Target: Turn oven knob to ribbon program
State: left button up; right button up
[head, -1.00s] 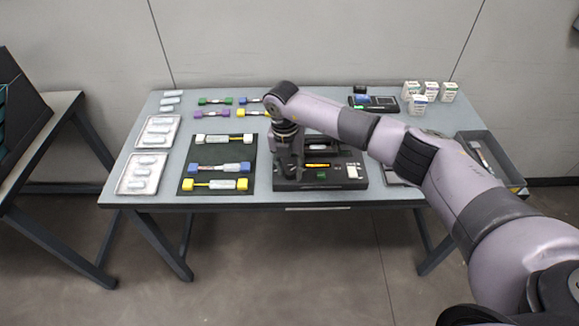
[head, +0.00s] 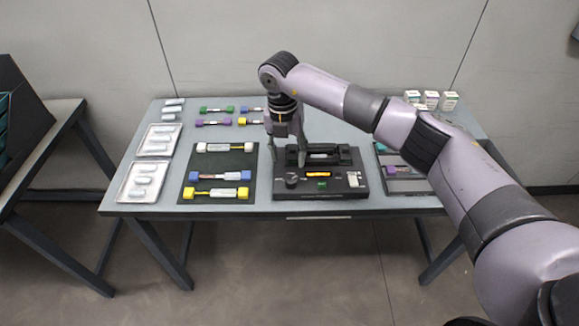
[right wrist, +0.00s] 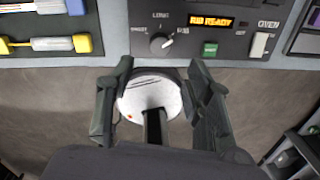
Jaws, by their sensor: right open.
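The splicer with the oven (head: 318,194) is a black unit at the table's front middle. Its dark round knob (head: 291,181) is on the left of the panel. In the right wrist view the knob (right wrist: 161,44) stands clear, with its pale mark toward the label on its right, which seems to read RIB. The orange display (right wrist: 210,22) reads RIB READY. My right gripper (head: 287,160) is open and empty above the knob, its fingers apart and pointing down. It also shows in the right wrist view (right wrist: 160,75), short of the panel edge. My left gripper is not in view.
A green button (right wrist: 209,44) and a white OVEN switch (right wrist: 258,45) sit right of the knob. A black mat (head: 216,150) with several capped tubes lies to the left. Trays (head: 123,187) stand farther left. Small white boxes (head: 449,100) stand at the back right.

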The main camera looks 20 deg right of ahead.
jog(key=shift+a+r, duration=0.1)
jog(key=shift+r, duration=1.45)
